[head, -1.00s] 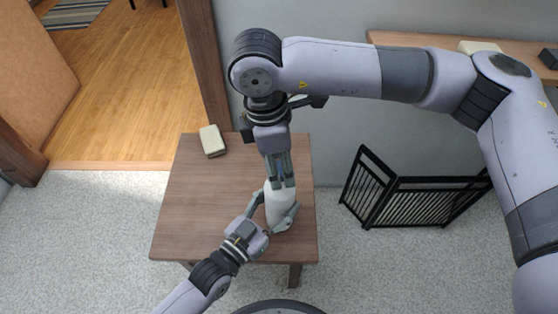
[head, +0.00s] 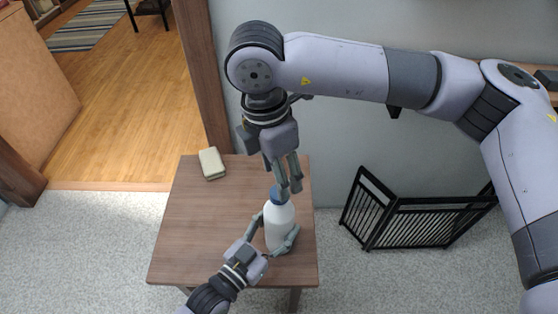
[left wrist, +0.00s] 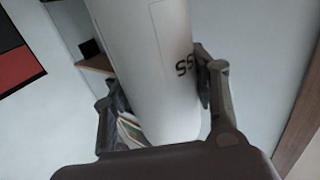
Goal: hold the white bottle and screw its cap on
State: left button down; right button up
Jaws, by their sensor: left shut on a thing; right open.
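The white bottle (head: 280,228) stands upright over the small wooden table, near its right front part. The blue cap (head: 279,196) sits on the bottle's top; whether it is fully tight I cannot tell. My left gripper (head: 276,230) is shut around the bottle's body from the front, one finger on each side. In the left wrist view the bottle (left wrist: 150,75) shows between the fingers (left wrist: 155,110), with dark lettering on its side. My right gripper (head: 289,188) is open, pointing down, with its fingertips just above and beside the cap. The fingers partly hide the cap's upper right.
The wooden table (head: 190,235) is mostly clear on its left. A pale folded-looking block (head: 212,163) lies at its back left corner. A black folding metal gate (head: 415,222) stands on the floor to the right. A grey wall is behind.

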jog(key=n, duration=0.6)
jog(key=shift+r+n, duration=0.2)
jog(key=shift+n, duration=0.1)
jog(key=n, duration=0.4)
jog(key=shift+r, duration=0.1)
jog(key=n, duration=0.4)
jog(key=shift+r, duration=0.1)
jog(key=n, duration=0.6)
jog(key=shift+r+y, duration=0.15)
jog(key=shift+y, duration=0.15)
jog(key=n, duration=0.4)
jog(key=shift+r, duration=0.1)
jog(key=n, duration=0.4)
jog(key=shift+r, duration=0.15)
jog(key=n, duration=0.6)
jog(key=shift+r+n, duration=0.15)
jog(key=shift+n, duration=0.15)
jog(key=n, duration=0.6)
jog(key=shift+d+r+y, duration=0.1)
jog(key=shift+r+y, duration=0.05)
jog(key=shift+y, duration=0.15)
jog(key=n, duration=0.6)
jog(key=shift+r, duration=0.2)
jog(key=n, duration=0.5)
jog(key=shift+r, duration=0.1)
jog(key=shift+f, duration=4)
